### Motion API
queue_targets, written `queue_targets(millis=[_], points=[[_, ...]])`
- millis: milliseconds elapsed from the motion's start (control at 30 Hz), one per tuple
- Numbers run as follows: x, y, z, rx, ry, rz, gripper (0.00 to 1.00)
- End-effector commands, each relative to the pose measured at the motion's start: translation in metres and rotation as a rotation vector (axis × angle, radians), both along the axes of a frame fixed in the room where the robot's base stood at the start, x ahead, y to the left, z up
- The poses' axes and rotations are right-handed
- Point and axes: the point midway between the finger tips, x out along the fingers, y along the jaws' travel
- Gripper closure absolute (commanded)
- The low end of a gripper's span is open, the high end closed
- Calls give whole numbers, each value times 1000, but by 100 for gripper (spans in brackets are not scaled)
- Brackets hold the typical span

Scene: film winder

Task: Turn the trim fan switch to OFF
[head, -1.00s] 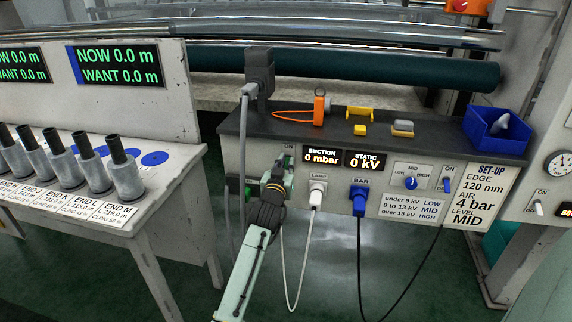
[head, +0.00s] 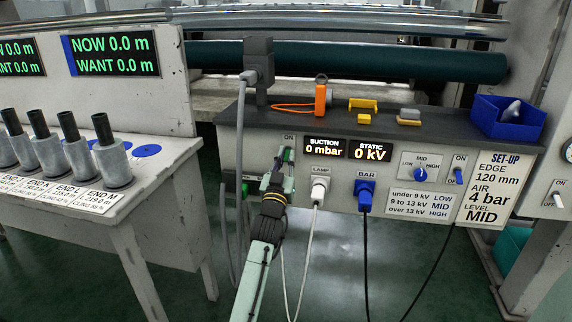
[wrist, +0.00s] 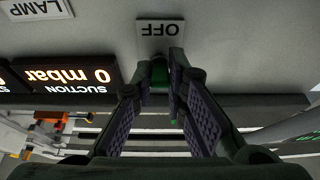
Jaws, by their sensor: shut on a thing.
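A small green switch (wrist: 158,79) sits on the front panel of the bench, with an ON label (head: 289,138) above it and an OFF label (wrist: 160,29) at its other end. The wrist view shows the labels upside down. No name for this switch is readable. My gripper (wrist: 161,64) is shut on the switch, its fingertips close together at the panel beside the OFF label. In the head view my gripper (head: 285,165) covers most of the switch, so the lever's exact position is hard to tell.
The suction display (head: 324,147) reads 0 mbar, beside a static display (head: 369,151) reading 0 kV. A white lamp plug (head: 319,187) and a blue bar plug (head: 363,193) with hanging cables are right of my gripper. A grey cable (head: 232,215) hangs to its left.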

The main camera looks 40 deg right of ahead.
Motion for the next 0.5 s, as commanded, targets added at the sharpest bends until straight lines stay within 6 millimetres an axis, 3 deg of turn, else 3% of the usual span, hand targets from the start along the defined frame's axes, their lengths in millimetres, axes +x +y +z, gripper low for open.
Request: queue_targets(millis=[200, 233, 500], points=[[0, -1, -3, 4, 6, -1, 100], [0, -1, -3, 4, 6, -1, 85], [0, 0, -2, 3, 4, 0, 67]])
